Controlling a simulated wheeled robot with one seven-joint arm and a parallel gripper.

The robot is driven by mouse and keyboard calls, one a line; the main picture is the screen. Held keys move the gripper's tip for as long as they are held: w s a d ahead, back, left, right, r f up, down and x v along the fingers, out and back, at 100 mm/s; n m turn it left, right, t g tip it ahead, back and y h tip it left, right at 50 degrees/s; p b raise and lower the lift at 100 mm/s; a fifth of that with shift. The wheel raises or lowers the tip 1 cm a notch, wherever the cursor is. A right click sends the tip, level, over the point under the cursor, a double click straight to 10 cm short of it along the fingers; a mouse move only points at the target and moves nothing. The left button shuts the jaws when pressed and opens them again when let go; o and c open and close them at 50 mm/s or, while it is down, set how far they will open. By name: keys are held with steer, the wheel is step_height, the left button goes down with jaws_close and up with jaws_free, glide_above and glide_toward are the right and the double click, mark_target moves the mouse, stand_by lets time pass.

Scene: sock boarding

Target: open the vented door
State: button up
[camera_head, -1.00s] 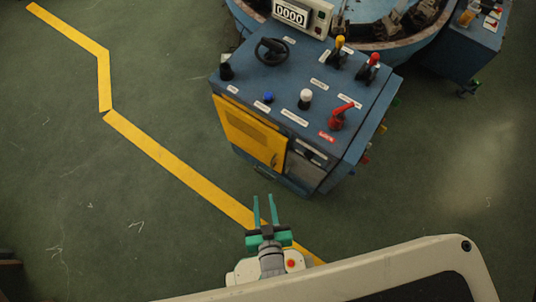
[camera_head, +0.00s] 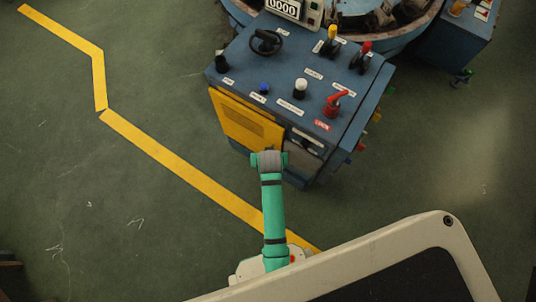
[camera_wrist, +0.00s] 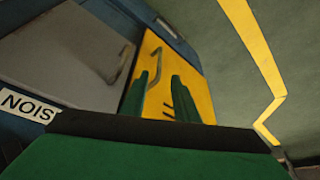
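The yellow vented door (camera_head: 238,120) is on the front of the blue cabinet and looks shut. It also shows in the wrist view (camera_wrist: 188,72), with a bar handle (camera_wrist: 154,68) on it. My gripper (camera_wrist: 160,82) has its two green fingers apart, with yellow door surface showing between them. The fingers point toward the door near the handle. I cannot tell whether they touch it, and nothing shows held. In the head view my wrist covers the fingers and the handle.
The blue cabinet (camera_head: 240,60) carries levers, knobs and a handwheel on top. A grey panel (camera_wrist: 65,55) with its own handle adjoins the door. A round blue machine stands behind. Green floor with a yellow line (camera_head: 180,165) is clear at left.

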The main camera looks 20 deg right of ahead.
steer(key=x, duration=1.1)
steer(key=shift+d, duration=0.1)
